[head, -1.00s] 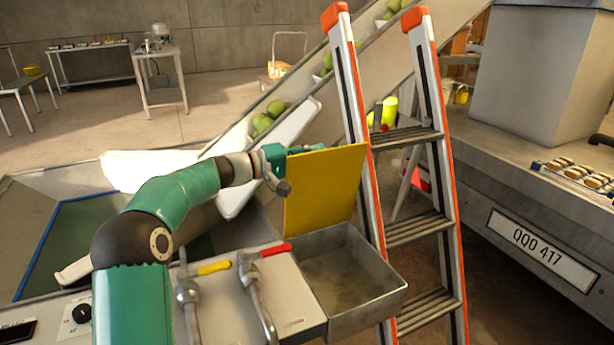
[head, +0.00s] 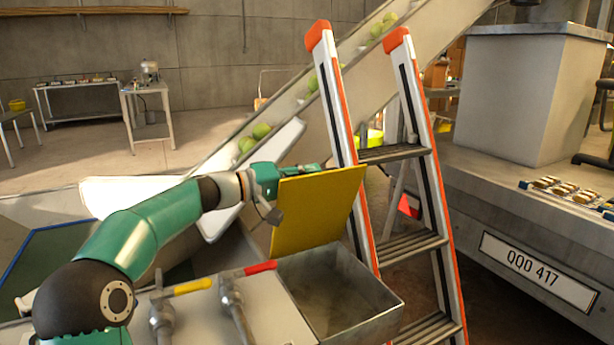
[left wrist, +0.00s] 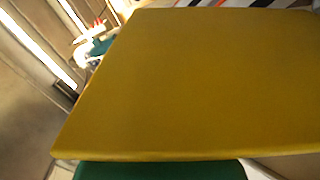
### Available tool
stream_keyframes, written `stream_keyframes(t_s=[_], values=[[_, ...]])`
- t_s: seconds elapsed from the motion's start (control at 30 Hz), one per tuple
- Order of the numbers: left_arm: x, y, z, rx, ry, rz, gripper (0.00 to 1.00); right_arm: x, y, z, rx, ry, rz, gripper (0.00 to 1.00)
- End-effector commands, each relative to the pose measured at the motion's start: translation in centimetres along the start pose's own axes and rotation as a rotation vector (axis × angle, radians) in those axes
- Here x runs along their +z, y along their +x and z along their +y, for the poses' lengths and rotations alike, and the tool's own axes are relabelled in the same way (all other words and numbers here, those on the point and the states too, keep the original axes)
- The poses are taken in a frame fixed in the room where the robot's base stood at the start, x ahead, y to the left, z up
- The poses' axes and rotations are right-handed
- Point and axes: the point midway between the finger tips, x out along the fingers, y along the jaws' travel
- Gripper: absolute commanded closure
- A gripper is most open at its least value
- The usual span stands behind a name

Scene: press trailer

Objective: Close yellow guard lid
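The yellow guard lid (head: 318,210) stands raised at the back edge of a grey metal box (head: 340,290), whose open top shows in the head view. The lid leans slightly toward me. My left gripper (head: 298,169) is at the lid's top edge, on its far side, partly hidden by the lid. The lid (left wrist: 190,85) fills most of the left wrist view, with a green part of my gripper along the bottom edge. Whether the fingers are open or shut does not show. My right gripper is not in view.
An orange-and-white stepladder (head: 395,160) stands close to the right of the lid and box. Two valves with a yellow handle (head: 192,287) and a red handle (head: 261,267) are left of the box. A conveyor with green fruit (head: 262,131) rises behind.

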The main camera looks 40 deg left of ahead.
Motion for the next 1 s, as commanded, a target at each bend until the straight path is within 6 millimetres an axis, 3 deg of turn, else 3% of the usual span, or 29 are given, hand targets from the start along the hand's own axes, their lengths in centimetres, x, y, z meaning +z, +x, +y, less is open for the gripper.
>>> stream_keyframes(t_s=[0.03,0.17,0.57,0.77,1.0], values=[[0.1,0.1,-0.4,-0.006,-0.003,-0.002,0.82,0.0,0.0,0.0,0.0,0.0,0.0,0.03],[0.1,0.0,-0.3,-0.004,-0.002,-0.001,0.63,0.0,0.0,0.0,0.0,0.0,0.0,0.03],[-0.1,-0.6,-0.1,-0.001,-0.001,0.001,0.63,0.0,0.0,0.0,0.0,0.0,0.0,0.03],[-0.1,-3.5,-0.1,-0.003,-0.001,0.004,0.63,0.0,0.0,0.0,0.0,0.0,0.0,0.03],[-0.1,-8.4,-0.3,-0.005,-0.002,0.004,0.63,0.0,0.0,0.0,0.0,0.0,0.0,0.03]])
